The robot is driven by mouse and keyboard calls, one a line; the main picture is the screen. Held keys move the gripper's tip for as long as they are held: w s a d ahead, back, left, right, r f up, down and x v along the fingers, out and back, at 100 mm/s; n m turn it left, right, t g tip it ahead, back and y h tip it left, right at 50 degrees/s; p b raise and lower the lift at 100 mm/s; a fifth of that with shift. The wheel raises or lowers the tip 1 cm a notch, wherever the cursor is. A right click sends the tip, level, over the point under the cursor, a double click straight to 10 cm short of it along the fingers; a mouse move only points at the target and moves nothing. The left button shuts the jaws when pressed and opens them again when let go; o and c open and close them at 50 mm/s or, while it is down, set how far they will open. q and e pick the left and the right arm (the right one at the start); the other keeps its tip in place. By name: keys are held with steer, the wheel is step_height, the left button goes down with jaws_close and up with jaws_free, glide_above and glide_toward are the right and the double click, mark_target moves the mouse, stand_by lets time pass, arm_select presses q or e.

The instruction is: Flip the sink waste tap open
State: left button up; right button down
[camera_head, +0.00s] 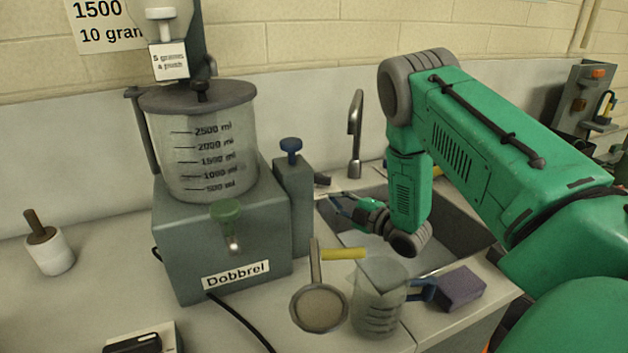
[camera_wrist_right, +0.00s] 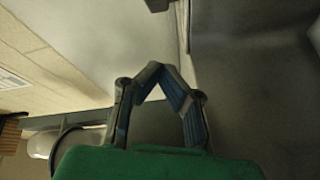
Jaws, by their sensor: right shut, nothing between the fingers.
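My right gripper (camera_head: 336,200) is over the left part of the grey sink (camera_head: 452,208), with its fingers pointing left. In the right wrist view its blue-padded fingertips (camera_wrist_right: 158,72) meet, with nothing held. A grey curved faucet (camera_head: 355,135) stands behind the sink. A small dark lever-like part (camera_head: 321,180) shows at the sink's back left, just beyond my fingers; I cannot tell if it is the waste tap. A yellow bar (camera_head: 343,254) lies at the sink's front left corner, apart from my gripper. My left gripper is out of view.
A Dobbrel machine (camera_head: 222,252) with a clear tank and a blue-knobbed post (camera_head: 293,205) stand left of the sink. A clear beaker (camera_head: 378,308), a strainer (camera_head: 319,309) and a purple sponge (camera_head: 457,289) are in front. Counter at far left is mostly free.

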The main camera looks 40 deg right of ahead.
mark_target(319, 179)
steer(key=n+y, duration=0.1)
steer(key=n, duration=0.1)
steer(key=s+n, duration=0.1)
steer(key=n, duration=0.1)
steer(key=n+y, duration=0.1)
steer(key=n, duration=0.1)
steer(key=shift+s+d+g+y, duration=0.15)
steer(key=shift+d+g+y, duration=0.15)
steer(key=shift+d, duration=0.1)
steer(key=x, duration=0.9)
steer(key=shift+w, duration=0.25)
steer(key=shift+w+d, duration=1)
steer(key=shift+d, duration=0.2)
steer(key=shift+w+d, duration=0.25)
steer(key=shift+d, duration=0.25)
steer(key=shift+a, duration=0.1)
